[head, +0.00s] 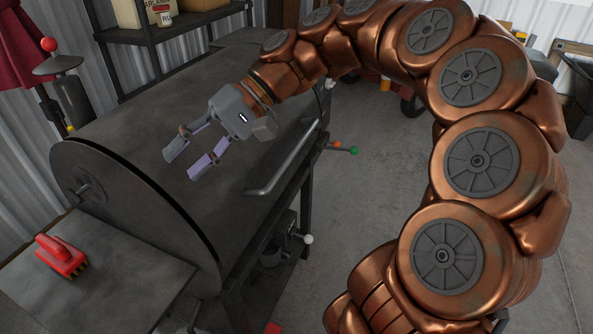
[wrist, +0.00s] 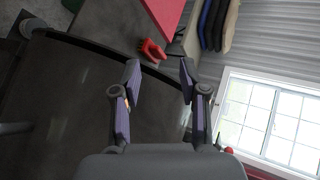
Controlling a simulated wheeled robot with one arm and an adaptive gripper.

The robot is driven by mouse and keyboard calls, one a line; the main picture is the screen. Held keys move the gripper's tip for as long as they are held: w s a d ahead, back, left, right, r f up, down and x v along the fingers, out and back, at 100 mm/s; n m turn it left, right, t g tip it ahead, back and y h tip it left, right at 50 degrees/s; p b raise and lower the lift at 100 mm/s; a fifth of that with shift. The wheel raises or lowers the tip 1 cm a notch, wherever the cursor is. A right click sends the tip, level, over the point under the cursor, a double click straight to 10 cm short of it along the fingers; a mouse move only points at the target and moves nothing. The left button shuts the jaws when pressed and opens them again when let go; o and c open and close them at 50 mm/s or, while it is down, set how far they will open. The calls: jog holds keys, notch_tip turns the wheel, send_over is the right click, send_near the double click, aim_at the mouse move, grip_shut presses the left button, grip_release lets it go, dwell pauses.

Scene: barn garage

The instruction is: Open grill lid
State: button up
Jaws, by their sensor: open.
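The grill lid (head: 150,150) is a large dark grey rounded cover, and it is shut down on the grill body. A grey bar handle (head: 290,165) runs along its right front side. My gripper (head: 190,167) is open and empty over the top of the lid, to the left of the handle. I cannot tell whether the fingers touch the lid. In the wrist view the open fingers (wrist: 158,78) show with the dark lid (wrist: 65,105) to their left. A piece of the handle seems to show at the left edge there.
A red brush (head: 62,257) lies on the grill's side shelf (head: 120,285); it also shows in the wrist view (wrist: 152,49). A dark shelf rack (head: 165,32) stands behind the grill. The concrete floor (head: 375,150) to the right of the grill is clear near the handle.

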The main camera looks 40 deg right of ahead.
jog(key=w+d+f+m+t+y+b, duration=0.1)
jog(key=w+d+f+t+y+b, duration=0.15)
jog(key=w+d+b, duration=0.35)
jog(key=m+t+y+b, duration=0.3)
jog(key=t+b, duration=0.6)
jog(key=b, duration=0.9)
send_near(297, 145)
jog(key=a+h, duration=0.1)
jog(key=a, duration=0.1)
jog(key=shift+m, duration=0.3)
jog(key=shift+w+d+b+x, duration=0.15)
jog(key=shift+b+x, duration=0.4)
jog(key=shift+x, duration=1.55)
jog(key=shift+w+d+b+x, duration=0.15)
jog(key=shift+b+x, duration=0.4)
jog(key=shift+x, duration=1.5)
jog(key=shift+a, duration=0.1)
grip_shut()
